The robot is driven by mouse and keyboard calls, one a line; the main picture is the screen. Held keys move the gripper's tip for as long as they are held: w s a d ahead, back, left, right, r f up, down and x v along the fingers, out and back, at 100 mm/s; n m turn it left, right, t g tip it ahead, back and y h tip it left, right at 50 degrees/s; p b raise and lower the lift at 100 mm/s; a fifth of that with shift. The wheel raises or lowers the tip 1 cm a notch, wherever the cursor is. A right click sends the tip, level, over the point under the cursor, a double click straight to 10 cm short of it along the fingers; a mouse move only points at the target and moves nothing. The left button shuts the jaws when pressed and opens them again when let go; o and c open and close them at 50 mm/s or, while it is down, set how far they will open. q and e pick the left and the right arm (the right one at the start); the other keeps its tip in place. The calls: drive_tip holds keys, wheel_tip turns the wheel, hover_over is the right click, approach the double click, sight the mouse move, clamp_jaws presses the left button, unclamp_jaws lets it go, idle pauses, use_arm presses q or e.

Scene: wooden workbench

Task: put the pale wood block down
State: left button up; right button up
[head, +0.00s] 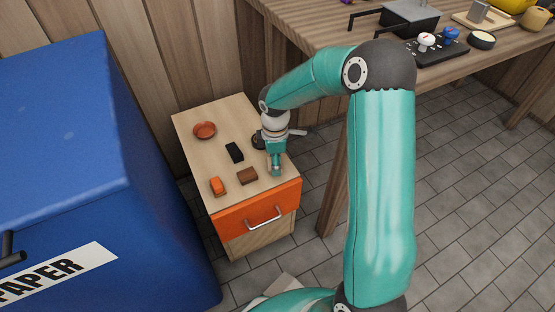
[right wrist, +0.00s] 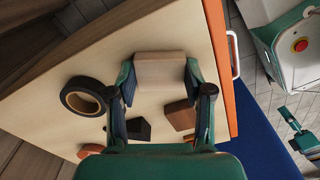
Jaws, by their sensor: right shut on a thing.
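The pale wood block (right wrist: 160,70) is between the fingertips of my right gripper (right wrist: 160,82) in the right wrist view. The gripper is shut on it, one finger on each side. In the head view my right gripper (head: 276,163) points down over the right side of the small cabinet's light wood top (head: 188,117); the block is hard to make out there. I cannot tell whether the block touches the top. A small teal and dark part at the right edge of the wrist view looks like my left gripper (right wrist: 291,122); its opening is unclear.
On the cabinet lie a brown block (head: 247,176), an orange block (head: 218,187), a black piece (head: 235,152), a red bowl (head: 204,130) and a black tape roll (right wrist: 85,97). The cabinet has an orange drawer (head: 235,222). A blue bin (head: 60,130) stands left, a workbench (head: 310,28) right.

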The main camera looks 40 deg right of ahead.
drive_tip(key=o, duration=0.8)
drive_tip(key=shift+o, duration=0.2)
wheel_tip(320, 180, up, 12)
drive_tip(key=p, duration=0.4)
drive_tip(key=shift+p, duration=0.3)
